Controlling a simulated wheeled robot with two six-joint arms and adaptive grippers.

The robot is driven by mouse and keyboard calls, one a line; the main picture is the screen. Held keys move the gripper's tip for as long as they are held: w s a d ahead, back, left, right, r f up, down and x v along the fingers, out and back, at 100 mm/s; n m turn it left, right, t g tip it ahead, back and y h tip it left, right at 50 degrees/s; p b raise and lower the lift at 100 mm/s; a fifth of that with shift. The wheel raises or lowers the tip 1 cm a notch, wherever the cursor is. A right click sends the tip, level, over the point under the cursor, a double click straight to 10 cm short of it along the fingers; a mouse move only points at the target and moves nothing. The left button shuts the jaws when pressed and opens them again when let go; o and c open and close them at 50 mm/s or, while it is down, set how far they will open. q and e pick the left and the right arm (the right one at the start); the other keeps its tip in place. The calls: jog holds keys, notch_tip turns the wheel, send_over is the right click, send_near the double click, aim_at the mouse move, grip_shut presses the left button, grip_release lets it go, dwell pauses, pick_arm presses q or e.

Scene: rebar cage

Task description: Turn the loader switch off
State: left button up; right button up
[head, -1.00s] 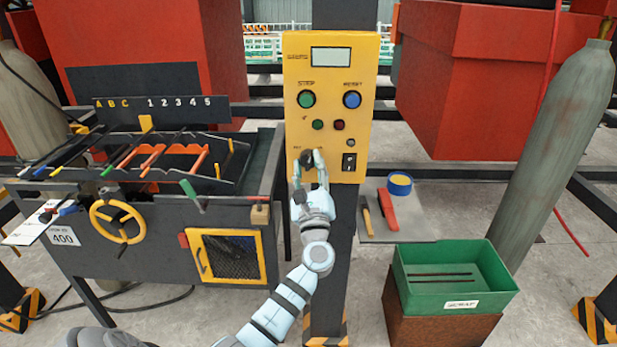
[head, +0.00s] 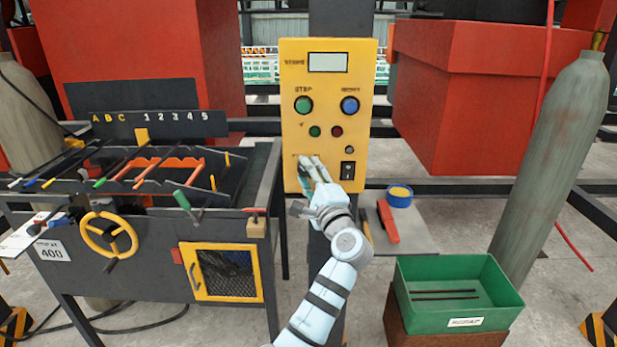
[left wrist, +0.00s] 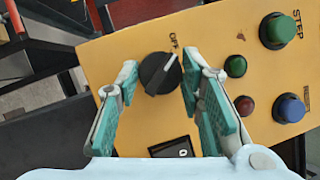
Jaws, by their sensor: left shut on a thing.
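The black rotary switch (left wrist: 157,78) sits on the yellow control panel (head: 327,85), low on its left side. Its white pointer line points toward a small label that seems to read OFF. My left gripper (head: 311,166) is at the panel's lower left and hides the switch in the head view. In the left wrist view my left gripper (left wrist: 160,64) has one green-padded finger on each side of the knob and is shut on it. My right gripper is not in view.
The green STEP button (head: 303,105), blue button (head: 349,106) and small lamps are above. The bending bench (head: 140,215) stands left; a green scrap bin (head: 458,292) stands lower right.

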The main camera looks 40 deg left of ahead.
pick_arm(q)
jog(key=shift+n, duration=0.6)
jog(key=shift+g, duration=0.3)
jog(key=o, duration=1.1)
jog(key=shift+o, duration=0.2)
jog(key=r+v, duration=0.1)
jog(key=v, duration=0.6)
jog(key=shift+d+f, duration=0.3)
jog(key=shift+f, duration=0.05)
jog(key=shift+a, duration=0.1)
